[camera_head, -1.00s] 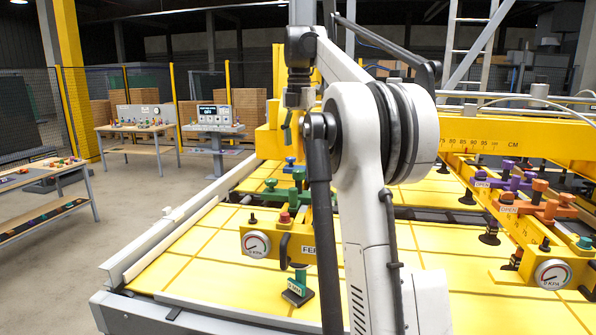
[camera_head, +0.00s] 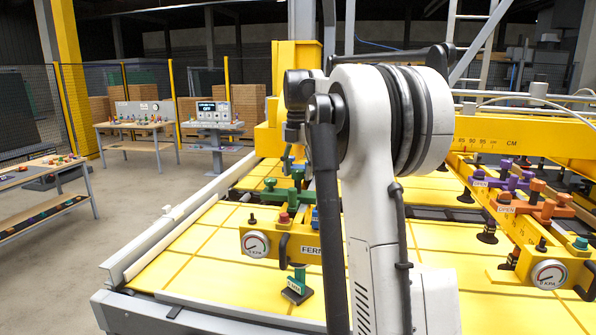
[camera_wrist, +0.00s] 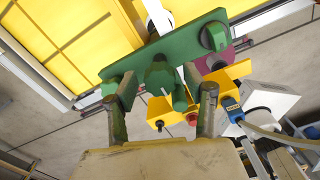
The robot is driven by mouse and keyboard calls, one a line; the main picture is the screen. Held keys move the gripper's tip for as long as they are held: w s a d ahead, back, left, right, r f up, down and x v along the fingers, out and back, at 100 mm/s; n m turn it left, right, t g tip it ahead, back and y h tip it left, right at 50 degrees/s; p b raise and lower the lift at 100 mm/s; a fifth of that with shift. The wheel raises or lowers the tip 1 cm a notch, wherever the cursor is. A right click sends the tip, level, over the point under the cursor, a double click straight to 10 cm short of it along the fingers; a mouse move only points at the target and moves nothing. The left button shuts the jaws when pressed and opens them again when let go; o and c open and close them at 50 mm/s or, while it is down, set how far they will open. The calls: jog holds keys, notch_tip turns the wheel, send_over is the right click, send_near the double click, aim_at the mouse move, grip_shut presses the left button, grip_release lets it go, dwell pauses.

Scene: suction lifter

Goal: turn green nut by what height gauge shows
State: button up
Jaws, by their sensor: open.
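A green bar with green fittings (camera_head: 285,193) sits on the yellow lifter arm at the middle left in the head view. In the wrist view the green bar (camera_wrist: 120,68) runs across the upper middle. A round green nut-like knob (camera_wrist: 157,74) stands up from it. My gripper (camera_wrist: 160,90) is open, with one finger on each side of this knob. I cannot tell whether the fingers touch it. In the head view my gripper is above the green fittings, partly hidden by my arm. No separate height gauge is identifiable; a yellow beam (camera_head: 490,128) carries a CM scale.
A dial gauge marked KPA (camera_head: 256,244) is on the near end of the lifter arm, with a red button (camera_head: 284,218) nearby. Purple (camera_head: 513,177) and orange (camera_head: 540,207) fittings are on the right beam. Yellow panels (camera_head: 185,255) lie below. Workbenches stand at the left.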

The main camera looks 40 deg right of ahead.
jog(key=c, duration=1.1)
jog(key=shift+m, duration=0.3)
